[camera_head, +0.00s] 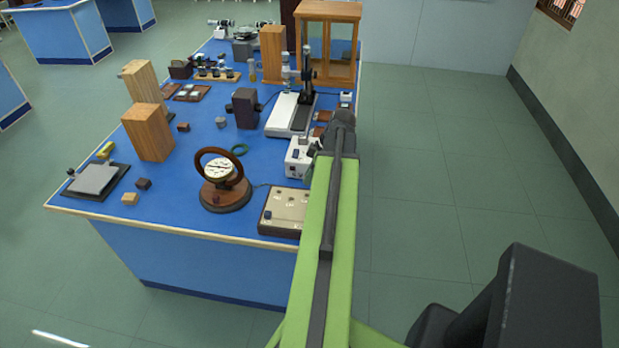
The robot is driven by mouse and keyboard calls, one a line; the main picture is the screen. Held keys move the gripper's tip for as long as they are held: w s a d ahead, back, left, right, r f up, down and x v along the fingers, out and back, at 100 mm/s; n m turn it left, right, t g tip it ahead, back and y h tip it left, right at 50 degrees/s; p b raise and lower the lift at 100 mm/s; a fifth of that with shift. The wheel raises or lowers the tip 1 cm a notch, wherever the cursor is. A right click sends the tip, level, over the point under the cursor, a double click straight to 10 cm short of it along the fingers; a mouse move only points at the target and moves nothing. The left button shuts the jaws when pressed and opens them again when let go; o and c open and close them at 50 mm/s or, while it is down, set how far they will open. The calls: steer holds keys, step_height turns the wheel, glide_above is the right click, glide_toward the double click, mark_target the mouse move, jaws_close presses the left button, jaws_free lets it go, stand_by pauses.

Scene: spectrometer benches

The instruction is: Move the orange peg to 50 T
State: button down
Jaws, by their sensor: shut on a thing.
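My green arm reaches up from the bottom of the view, over the right edge of the blue bench (195,210). The dark end of my gripper (343,119) is seen from behind; it is shut, with its fingertips and what it holds hidden. I cannot make out the orange peg. A round instrument with a brown upright ring and a white dial (217,171) stands on a dark round wooden base (225,199), left of my arm. No 50 T marking is legible. A flat box with a beige top (287,207) sits at the bench's front right, partly behind my arm.
A white instrument (299,160) stands just left of my arm. Behind it are a white-based microscope-like stand (290,116) and a glass-fronted wooden cabinet (328,38). Wooden blocks (148,132) stand at left, near a grey plate (95,179). The floor (440,180) at right is clear.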

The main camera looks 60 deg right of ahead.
steer(key=shift+f+b, duration=3.15)
steer(key=shift+f, duration=0.1)
steer(key=c, duration=1.3)
jaws_free()
steer(key=shift+o, duration=0.2)
steer(key=shift+r, duration=0.15)
steer(key=p+v, duration=1.6)
steer(key=v, duration=0.1)
